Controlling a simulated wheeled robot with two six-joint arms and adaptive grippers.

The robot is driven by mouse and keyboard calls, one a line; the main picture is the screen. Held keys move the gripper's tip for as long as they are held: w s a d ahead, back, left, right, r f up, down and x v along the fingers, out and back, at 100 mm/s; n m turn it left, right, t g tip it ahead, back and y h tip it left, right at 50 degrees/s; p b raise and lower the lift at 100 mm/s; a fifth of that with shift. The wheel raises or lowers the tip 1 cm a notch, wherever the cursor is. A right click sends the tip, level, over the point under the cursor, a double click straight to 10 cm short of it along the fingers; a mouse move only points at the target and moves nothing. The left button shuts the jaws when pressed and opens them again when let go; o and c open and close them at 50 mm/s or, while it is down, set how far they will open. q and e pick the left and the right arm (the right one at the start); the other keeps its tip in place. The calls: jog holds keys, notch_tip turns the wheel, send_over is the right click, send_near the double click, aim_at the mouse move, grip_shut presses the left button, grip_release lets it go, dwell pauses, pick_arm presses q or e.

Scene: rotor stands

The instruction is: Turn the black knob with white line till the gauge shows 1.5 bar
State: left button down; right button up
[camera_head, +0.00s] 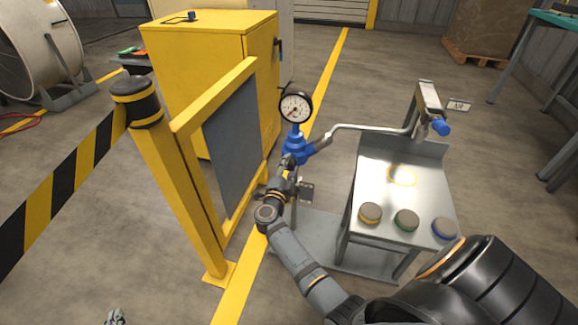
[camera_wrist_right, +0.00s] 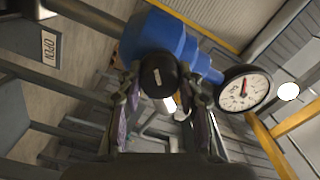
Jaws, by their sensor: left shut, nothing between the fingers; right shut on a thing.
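The black knob (camera_wrist_right: 158,76) with a short white line faces the camera in the right wrist view. It sits on the front of a blue regulator body (camera_head: 295,145). My right gripper (camera_head: 289,165) is at the knob, with one finger on each side of it, shut on it. In the head view the gripper hides the knob. The round white gauge (camera_head: 295,107) stands on top of the regulator. It also shows in the right wrist view (camera_wrist_right: 245,90) with a red needle, but its numbers are too small to read. My left gripper (camera_head: 115,317) is shut and empty at the bottom left edge.
A yellow frame with a grey panel (camera_head: 235,145) stands close left of the regulator. A metal pipe (camera_head: 365,128) runs right to a valve with a blue end (camera_head: 440,127). Below is a grey stand (camera_head: 400,170) with yellow, green and blue buttons. A yellow cabinet (camera_head: 205,60) stands behind.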

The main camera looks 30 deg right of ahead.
jog(key=m, duration=0.2)
jog(key=shift+m, duration=0.7)
pick_arm(q)
notch_tip(320, 180, down, 4)
jog(key=s+g, duration=0.2)
jog(key=s, duration=0.1)
pick_arm(e)
jog(key=shift+f+m, duration=0.1)
jog(key=shift+m, duration=1.3)
jog(key=m+b, duration=0.1)
jog(key=m, duration=0.4)
jog(key=shift+f+m, duration=0.15)
jog(key=shift+m, duration=0.15)
pick_arm(q)
jog(key=w+r+t, duration=0.3)
jog(key=r, duration=0.4)
jog(key=w+r+t, duration=0.3)
jog(key=r, duration=0.3)
jog(key=shift+w+a+r+t, duration=0.15)
jog(key=shift+w+r+t, duration=0.15)
jog(key=shift+w+r, duration=0.1)
